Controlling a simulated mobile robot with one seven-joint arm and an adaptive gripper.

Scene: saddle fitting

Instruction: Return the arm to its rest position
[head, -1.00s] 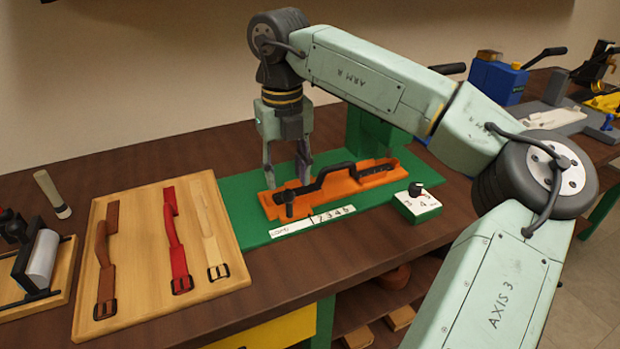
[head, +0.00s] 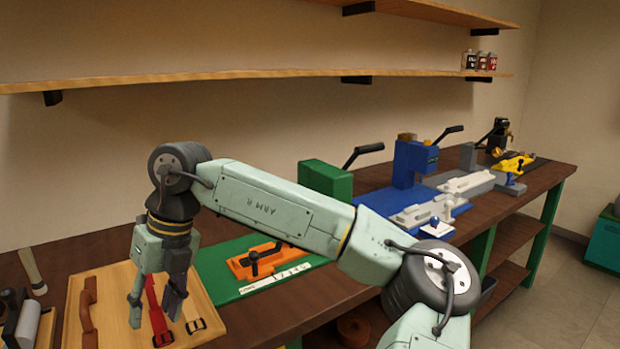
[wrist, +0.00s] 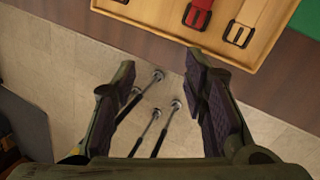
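My gripper (head: 155,308) is open and empty in the head view. There it appears in front of the wooden strap tray, its fingers pointing down. In the wrist view my gripper (wrist: 165,85) shows two dark padded fingers spread apart with nothing between them. Below them lie pale floor tiles and several dark rods with round metal ends. My arm (head: 280,205) reaches across the head view from the lower right, bent at its joints.
The tray (head: 75,310) holds brown, red and cream straps; its edge tops the wrist view (wrist: 150,30). An orange fixture (head: 290,262) sits on a green board. Blue (head: 410,165) and green (head: 325,180) lever presses stand farther along the bench. Shelves (head: 230,78) hang above.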

